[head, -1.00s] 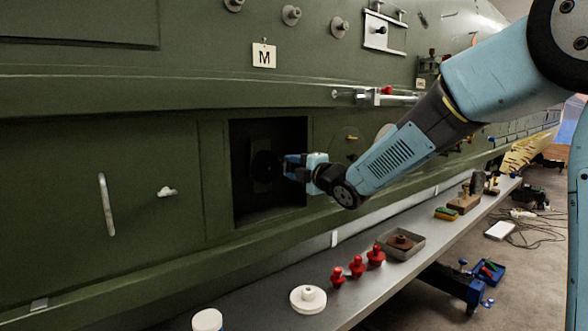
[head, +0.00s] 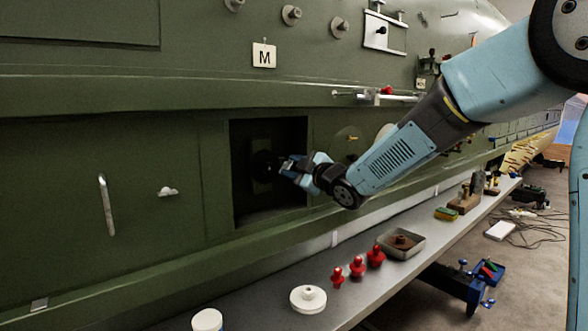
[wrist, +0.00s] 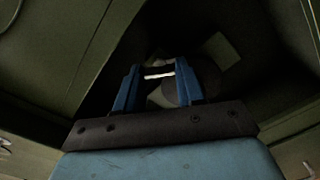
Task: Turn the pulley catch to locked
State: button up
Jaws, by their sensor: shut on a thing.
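The pulley catch (head: 262,164) shows as a dark round shape on a dark plate inside the square recess (head: 239,215) in the green panel. My gripper (head: 284,166) reaches into the recess from the right and is shut on the catch, tilted about its own axis. In the wrist view my gripper's two blue fingers (wrist: 158,76) flank a dark part with a bright white line (wrist: 159,74). A greyish round disc and plate show dimly behind it. The catch's exact angle and any locked marking are too dark to tell.
A tag marked M (head: 264,55) hangs above the recess. A handle (head: 106,205) and a small knob (head: 168,191) are on the panel at left. A grey shelf (head: 262,314) below bears white discs, red knobs (head: 357,266) and a metal tray (head: 417,249).

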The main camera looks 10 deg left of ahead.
jog(key=m, duration=0.5)
jog(key=shift+f+m, duration=0.3)
jog(key=shift+m, duration=2.2)
jog(key=o, duration=1)
jog(key=shift+r, duration=0.2)
jog(key=shift+o, duration=0.2)
jog(key=v, duration=1.3)
jog(key=shift+s+d, duration=0.25)
jog(key=shift+d, duration=0.1)
